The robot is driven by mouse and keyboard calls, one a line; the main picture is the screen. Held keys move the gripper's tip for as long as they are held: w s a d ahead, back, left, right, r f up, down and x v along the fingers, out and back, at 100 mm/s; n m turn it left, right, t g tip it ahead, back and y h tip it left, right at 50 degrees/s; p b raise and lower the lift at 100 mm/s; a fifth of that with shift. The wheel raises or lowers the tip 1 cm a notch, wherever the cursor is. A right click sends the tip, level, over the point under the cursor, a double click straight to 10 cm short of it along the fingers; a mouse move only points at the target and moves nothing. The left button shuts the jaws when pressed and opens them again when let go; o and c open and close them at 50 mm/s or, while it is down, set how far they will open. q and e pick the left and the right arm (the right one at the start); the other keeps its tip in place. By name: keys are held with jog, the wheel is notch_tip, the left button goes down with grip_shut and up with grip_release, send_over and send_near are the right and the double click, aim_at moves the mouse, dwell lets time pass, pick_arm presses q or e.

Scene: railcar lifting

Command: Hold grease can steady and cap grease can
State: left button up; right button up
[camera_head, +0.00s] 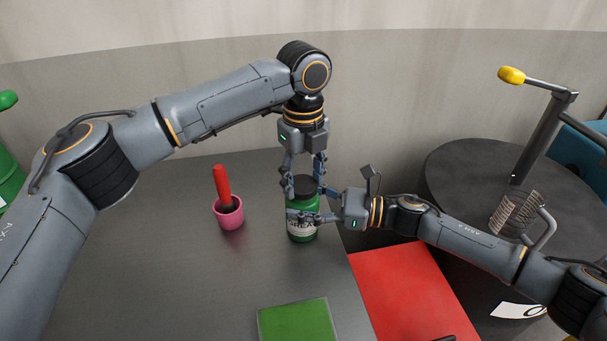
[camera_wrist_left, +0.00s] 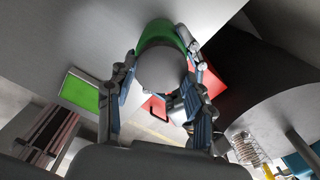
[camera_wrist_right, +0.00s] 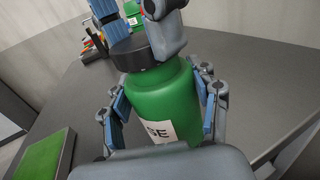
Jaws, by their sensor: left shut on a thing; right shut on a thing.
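The green grease can (camera_head: 302,228) stands upright on the dark grey table, its white label partly hidden by my right gripper. A black cap (camera_head: 305,185) sits on its mouth; I cannot tell how tightly. My left gripper (camera_head: 304,188) reaches down from above and is shut on the cap. In the left wrist view the cap's round top (camera_wrist_left: 162,70) lies between its fingers. My right gripper (camera_head: 306,206) comes in from the right and is shut around the can. The right wrist view shows the can body (camera_wrist_right: 165,108) between its fingers, with the cap (camera_wrist_right: 138,52) above.
A pink cup (camera_head: 231,217) holding a red-handled brush (camera_head: 222,184) stands left of the can. A green pad (camera_head: 297,322) lies near the front. A red surface (camera_head: 415,290) and a dark round stand (camera_head: 470,165) are to the right. The table's left area is clear.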

pick_arm(q)
jog(key=shift+f, duration=0.55)
dwell(0.4)
jog(key=m, duration=0.6)
jog(key=shift+a+m, duration=0.15)
jog(key=shift+m, duration=0.15)
jog(key=m, duration=0.6)
jog(key=shift+a, duration=0.1)
jog(key=m, duration=0.4)
jog(key=shift+w+a, duration=0.1)
jog(key=shift+w, duration=0.05)
jog(key=o, duration=0.9)
jog(key=shift+o, duration=0.2)
